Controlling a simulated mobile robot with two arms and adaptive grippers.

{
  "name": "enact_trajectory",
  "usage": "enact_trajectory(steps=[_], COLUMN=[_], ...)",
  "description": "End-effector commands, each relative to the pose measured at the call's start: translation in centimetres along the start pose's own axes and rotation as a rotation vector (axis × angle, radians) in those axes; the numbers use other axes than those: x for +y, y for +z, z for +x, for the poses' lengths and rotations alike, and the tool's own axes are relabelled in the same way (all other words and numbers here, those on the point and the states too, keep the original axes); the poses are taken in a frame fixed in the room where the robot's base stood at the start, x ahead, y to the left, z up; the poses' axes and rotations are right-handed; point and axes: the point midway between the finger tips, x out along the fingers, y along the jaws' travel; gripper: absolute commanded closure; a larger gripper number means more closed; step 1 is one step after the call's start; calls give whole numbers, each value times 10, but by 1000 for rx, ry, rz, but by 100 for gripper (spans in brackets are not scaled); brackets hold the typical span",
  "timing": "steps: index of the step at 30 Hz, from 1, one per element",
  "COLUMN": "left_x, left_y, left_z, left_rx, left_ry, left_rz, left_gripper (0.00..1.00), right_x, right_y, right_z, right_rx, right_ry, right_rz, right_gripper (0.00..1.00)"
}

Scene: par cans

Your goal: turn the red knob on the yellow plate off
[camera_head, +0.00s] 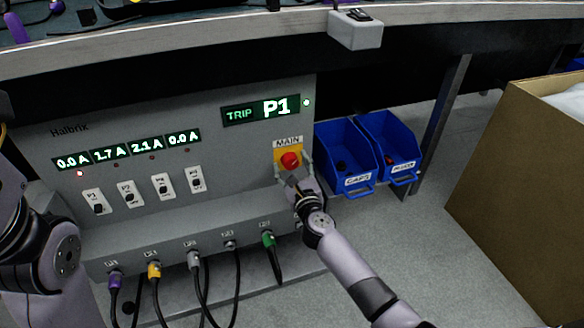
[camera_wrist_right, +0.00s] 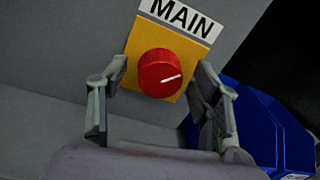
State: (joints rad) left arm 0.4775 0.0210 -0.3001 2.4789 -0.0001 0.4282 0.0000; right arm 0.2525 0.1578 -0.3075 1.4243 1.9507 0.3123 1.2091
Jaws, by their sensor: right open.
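The red knob (camera_head: 290,159) sits on the yellow plate (camera_head: 279,153) under the MAIN label on the grey panel's right side. In the right wrist view the round knob (camera_wrist_right: 158,73) has a white pointer line slanting toward the right and slightly up, and the yellow plate (camera_wrist_right: 184,42) lies behind it. My right gripper (camera_head: 292,171) is open at the plate. In the right wrist view its fingers (camera_wrist_right: 163,72) stand on either side of the knob, with visible gaps. My left arm shows at the left edge, its gripper out of sight.
The panel (camera_head: 220,160) has a green TRIP P1 display (camera_head: 261,110), several current readouts and white switches. Cables plug in along its lower ledge. Blue bins (camera_head: 347,155) stand to its right. A cardboard box (camera_head: 520,180) is at far right. A bench edge (camera_head: 200,35) runs overhead.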

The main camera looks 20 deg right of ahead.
Motion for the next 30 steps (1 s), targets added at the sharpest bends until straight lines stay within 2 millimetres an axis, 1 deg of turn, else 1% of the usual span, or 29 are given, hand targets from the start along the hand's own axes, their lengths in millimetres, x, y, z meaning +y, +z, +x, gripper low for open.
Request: enact_trajectory(steps=[5, 26, 30], left_x=[0, 0, 0], left_y=[0, 0, 0], left_z=[0, 0, 0], left_rx=[1, 1, 0], left_ry=[0, 0, 0], left_rz=[0, -1, -1], left_gripper=[60, 60, 60], right_x=[0, 0, 0], right_y=[0, 0, 0], right_z=[0, -1, -1], right_rx=[0, 0, 0], right_ry=[0, 0, 0], right_rz=[0, 0, -3], right_gripper=[42, 89, 90])
